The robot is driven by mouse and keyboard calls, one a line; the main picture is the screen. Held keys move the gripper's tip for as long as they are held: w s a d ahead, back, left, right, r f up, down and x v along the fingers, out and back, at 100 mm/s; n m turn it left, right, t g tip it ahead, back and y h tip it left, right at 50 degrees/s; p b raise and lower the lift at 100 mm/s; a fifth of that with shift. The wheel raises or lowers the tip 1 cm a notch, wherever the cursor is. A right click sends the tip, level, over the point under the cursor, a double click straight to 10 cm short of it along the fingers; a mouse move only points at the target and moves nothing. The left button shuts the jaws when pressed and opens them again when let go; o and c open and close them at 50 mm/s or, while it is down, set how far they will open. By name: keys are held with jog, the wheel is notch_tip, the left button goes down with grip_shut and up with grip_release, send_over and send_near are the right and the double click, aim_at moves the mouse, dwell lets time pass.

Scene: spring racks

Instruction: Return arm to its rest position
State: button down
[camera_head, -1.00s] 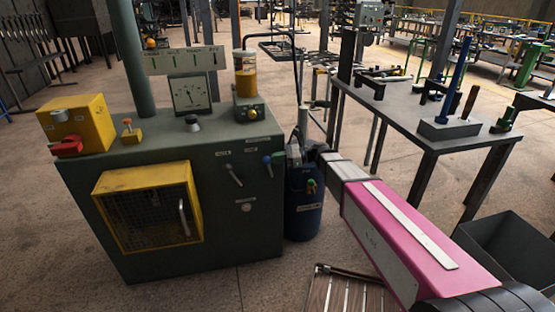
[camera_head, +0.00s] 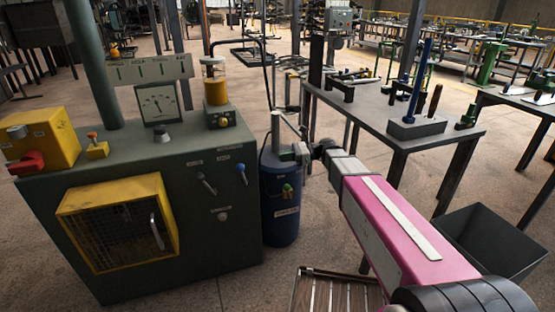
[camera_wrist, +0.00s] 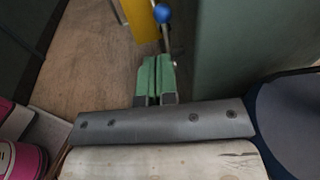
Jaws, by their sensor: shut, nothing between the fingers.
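My arm, with its pink and white link (camera_head: 405,235), reaches out from the lower right of the head view. My gripper (camera_head: 301,153) is at its far end, beside the upper part of a blue barrel (camera_head: 280,210) and right of the green machine cabinet (camera_head: 222,255). In the wrist view my gripper (camera_wrist: 155,75) shows two green fingers pressed together, with nothing held. A blue-knobbed lever (camera_wrist: 163,14) on the machine appears beyond the fingertips, apart from them as far as I can tell.
A grey table (camera_head: 375,105) with tools stands behind my arm. A dark open bin (camera_head: 495,240) is at right and a slatted wooden piece (camera_head: 335,292) lies below. A yellow mesh-fronted box (camera_head: 118,225) sticks out from the cabinet. Bare floor shows between the barrel and table.

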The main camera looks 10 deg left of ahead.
jog(key=shift+d, duration=0.1)
jog(key=s+d+f+n+t+h, duration=0.2)
jog(key=s+d+f+n+h, duration=0.2)
jog(key=d, duration=0.7)
jog(key=s+d+f+n+t+h, duration=0.2)
jog(key=d+f+n+h, duration=0.3)
jog(key=d, duration=0.7)
jog(key=s+d+f+n+t+h, duration=0.1)
jog(key=s+d+f+n+h, duration=0.3)
jog(key=d+f, duration=0.4)
jog(key=s+d+h, duration=0.1)
jog(key=d+h, duration=0.1)
jog(key=d, duration=0.2)
jog(key=shift+s+d+n+t+h, duration=0.2)
jog(key=shift+s+n+t+h, duration=0.1)
jog(key=shift+t, duration=0.1)
jog(key=shift+a+f, duration=0.1)
